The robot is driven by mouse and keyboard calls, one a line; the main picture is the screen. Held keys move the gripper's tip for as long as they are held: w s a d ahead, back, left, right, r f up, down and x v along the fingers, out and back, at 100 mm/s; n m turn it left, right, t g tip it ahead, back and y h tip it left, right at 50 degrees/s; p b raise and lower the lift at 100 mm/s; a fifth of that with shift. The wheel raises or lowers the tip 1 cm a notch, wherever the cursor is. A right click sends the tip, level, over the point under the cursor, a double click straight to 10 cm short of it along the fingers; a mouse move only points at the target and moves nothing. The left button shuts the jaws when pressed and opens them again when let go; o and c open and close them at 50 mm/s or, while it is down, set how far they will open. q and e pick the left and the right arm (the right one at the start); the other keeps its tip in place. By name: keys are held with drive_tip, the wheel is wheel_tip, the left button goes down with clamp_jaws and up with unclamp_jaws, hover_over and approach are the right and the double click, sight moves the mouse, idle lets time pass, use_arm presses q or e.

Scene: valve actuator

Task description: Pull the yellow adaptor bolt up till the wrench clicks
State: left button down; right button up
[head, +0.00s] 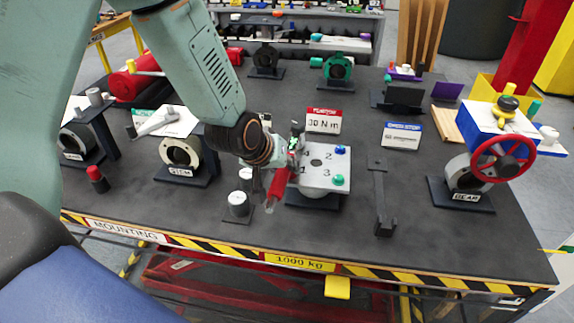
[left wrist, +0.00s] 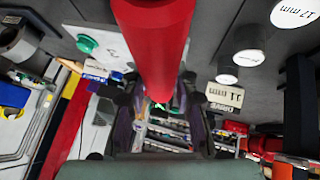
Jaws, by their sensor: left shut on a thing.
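My left gripper (head: 282,164) is shut on the red handle of the wrench (head: 280,186), beside the left side of the light numbered plate (head: 322,178). In the left wrist view the red handle (left wrist: 160,45) passes large between the dark fingers (left wrist: 160,105). The wrench slants from the plate's upper left down toward the table's front. A blue bolt (head: 340,149) and a green bolt (head: 338,180) sit on the plate's right side; the green one also shows in the left wrist view (left wrist: 88,44). I see no yellow bolt on the plate; the wrench and gripper cover its left part. My right gripper is out of view.
A dark stand (head: 380,200) is at right, then the gear valve with a red handwheel (head: 502,158).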

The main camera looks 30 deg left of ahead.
use_arm(q)
drive_tip(key=shift+a+r+m, duration=0.15)
drive_tip(key=shift+a+m, duration=0.15)
drive_tip(key=shift+a, duration=0.1)
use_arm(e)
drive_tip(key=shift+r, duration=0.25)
use_arm(q)
drive_tip(key=shift+a+h, duration=0.1)
drive_tip(key=shift+h, duration=0.2)
drive_tip(key=shift+a+m+p, duration=0.4)
drive_tip(key=shift+a+m, duration=0.05)
drive_tip(key=shift+m, duration=0.05)
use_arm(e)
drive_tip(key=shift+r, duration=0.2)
use_arm(q)
drive_tip(key=shift+s, duration=0.1)
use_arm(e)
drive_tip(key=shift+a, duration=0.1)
use_arm(q)
drive_tip(key=shift+a+m+h, duration=0.3)
drive_tip(key=shift+h, duration=0.1)
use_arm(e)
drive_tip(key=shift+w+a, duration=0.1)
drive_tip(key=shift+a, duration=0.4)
